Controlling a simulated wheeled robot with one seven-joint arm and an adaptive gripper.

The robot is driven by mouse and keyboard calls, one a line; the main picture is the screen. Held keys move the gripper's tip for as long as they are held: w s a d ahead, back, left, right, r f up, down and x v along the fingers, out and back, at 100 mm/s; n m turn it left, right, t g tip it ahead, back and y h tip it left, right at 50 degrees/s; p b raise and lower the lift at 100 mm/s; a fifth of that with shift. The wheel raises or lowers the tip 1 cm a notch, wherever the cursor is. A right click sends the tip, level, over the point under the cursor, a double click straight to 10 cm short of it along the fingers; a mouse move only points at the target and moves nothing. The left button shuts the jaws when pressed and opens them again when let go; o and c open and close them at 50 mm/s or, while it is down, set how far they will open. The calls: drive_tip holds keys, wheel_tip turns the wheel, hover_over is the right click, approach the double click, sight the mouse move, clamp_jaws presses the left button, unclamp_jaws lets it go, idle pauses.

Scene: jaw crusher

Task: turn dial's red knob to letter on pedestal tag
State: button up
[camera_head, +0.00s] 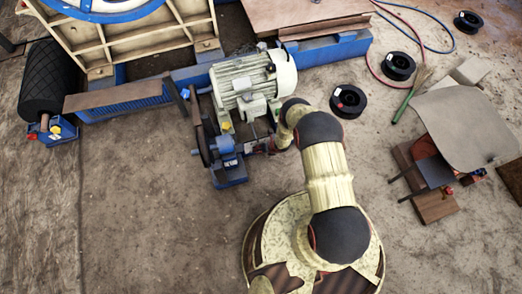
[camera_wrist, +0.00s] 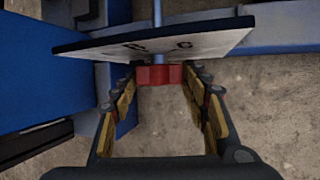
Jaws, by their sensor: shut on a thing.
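The red knob (camera_wrist: 158,75) shows in the middle of the wrist view, on a thin shaft in front of the dial plate (camera_wrist: 215,38). The plate is pale with dark letters, seen at a steep slant, so I cannot read them surely. My gripper (camera_wrist: 160,82) has one finger on each side of the knob and is shut on it. In the head view my gripper (camera_head: 268,146) reaches the blue machine part below the motor, and the knob is hardly visible there. I cannot make out a pedestal tag with a readable letter.
A cream electric motor (camera_head: 250,80) stands just above the gripper in the head view. A blue pump housing (camera_head: 228,168) is at its left. A bent sheet on a stand (camera_head: 465,125) and black reels (camera_head: 348,101) lie to the right. The ground at lower left is clear.

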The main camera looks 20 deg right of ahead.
drive_tip(key=shift+d, duration=0.1)
drive_tip(key=shift+o, duration=0.2)
drive_tip(key=shift+d+f+m+y, duration=0.1)
drive_tip(key=shift+d+m+y, duration=0.05)
drive_tip(key=shift+y, duration=0.6)
drive_tip(key=shift+d+f+m+y, duration=0.1)
drive_tip(key=shift+m+y, duration=0.05)
drive_tip(key=shift+y, duration=0.6)
drive_tip(key=shift+d+f+m+t+y, duration=0.1)
drive_tip(key=shift+m+t+y, duration=0.1)
drive_tip(key=shift+y, duration=0.7)
drive_tip(key=shift+d+m+t+y, duration=0.1)
drive_tip(key=shift+m+y, duration=0.1)
drive_tip(key=shift+y, duration=0.7)
drive_tip(key=shift+c, duration=0.2)
drive_tip(key=shift+y, duration=0.3)
drive_tip(key=o, duration=1.2)
drive_tip(key=shift+c, duration=0.2)
drive_tip(key=v, duration=1.1)
drive_tip(key=shift+s+d+r, duration=0.2)
drive_tip(key=shift+d+r, duration=0.05)
